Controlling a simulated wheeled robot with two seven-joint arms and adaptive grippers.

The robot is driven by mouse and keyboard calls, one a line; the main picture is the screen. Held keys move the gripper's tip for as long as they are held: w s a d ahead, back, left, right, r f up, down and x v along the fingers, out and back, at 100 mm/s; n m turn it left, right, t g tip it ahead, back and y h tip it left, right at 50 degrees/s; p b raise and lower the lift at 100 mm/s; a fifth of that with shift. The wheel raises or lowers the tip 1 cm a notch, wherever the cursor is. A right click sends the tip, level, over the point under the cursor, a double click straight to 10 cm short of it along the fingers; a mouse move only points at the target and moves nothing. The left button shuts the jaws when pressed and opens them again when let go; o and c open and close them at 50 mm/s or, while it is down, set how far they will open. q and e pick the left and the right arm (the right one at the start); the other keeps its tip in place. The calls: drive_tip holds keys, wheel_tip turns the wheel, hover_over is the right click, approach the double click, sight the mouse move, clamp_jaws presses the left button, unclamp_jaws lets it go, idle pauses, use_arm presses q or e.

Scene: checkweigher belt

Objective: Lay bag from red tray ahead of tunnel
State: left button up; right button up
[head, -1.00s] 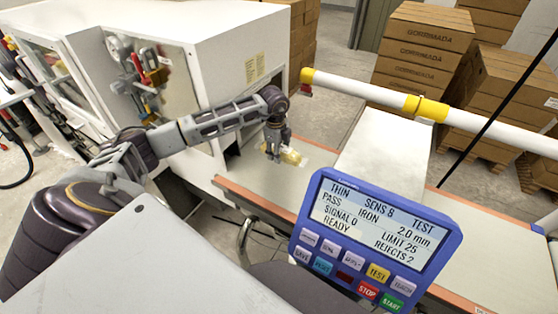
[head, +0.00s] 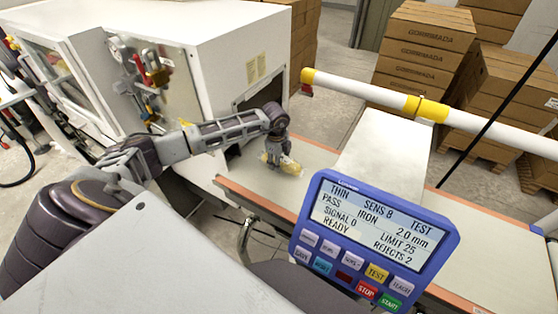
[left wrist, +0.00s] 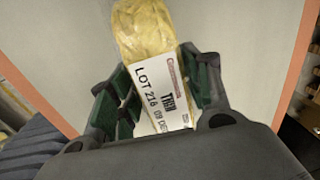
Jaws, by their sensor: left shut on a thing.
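The bag (head: 291,167) is yellowish and clear with a white label. It is over the left part of the belt (head: 317,153), short of the white housing (head: 385,148) that stands across the belt like a tunnel. My left gripper (head: 273,161) is shut on the bag's labelled end. In the left wrist view, the green-padded fingers of the gripper (left wrist: 162,95) flank the label, and the bag (left wrist: 143,32) extends beyond them. I cannot tell whether the bag touches the belt. No red tray and no right gripper show.
A blue control panel (head: 375,240) covers part of the belt in front. A white and yellow rail (head: 365,92) runs behind the belt. A white cabinet (head: 215,50) with a dark opening stands at the belt's left end. Stacked cartons (head: 425,45) stand behind.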

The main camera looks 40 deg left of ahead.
use_arm(q)
drive_tip(key=shift+f, duration=0.1)
drive_tip(key=o, duration=0.9)
drive_tip(key=shift+f, duration=0.1)
drive_tip(key=shift+c, duration=0.2)
drive_tip(key=o, duration=0.4)
drive_tip(key=shift+o, duration=0.2)
drive_tip(key=shift+r, duration=0.25)
drive_tip(key=r, duration=0.3)
drive_tip(key=r+b, duration=0.1)
drive_tip(key=r, duration=0.3)
drive_tip(key=s+r, duration=0.1)
drive_tip(key=r, duration=0.2)
drive_tip(key=shift+r+b, duration=0.2)
drive_tip(key=shift+b, duration=0.15)
drive_tip(key=shift+s+r, duration=0.15)
drive_tip(key=shift+r, duration=0.6)
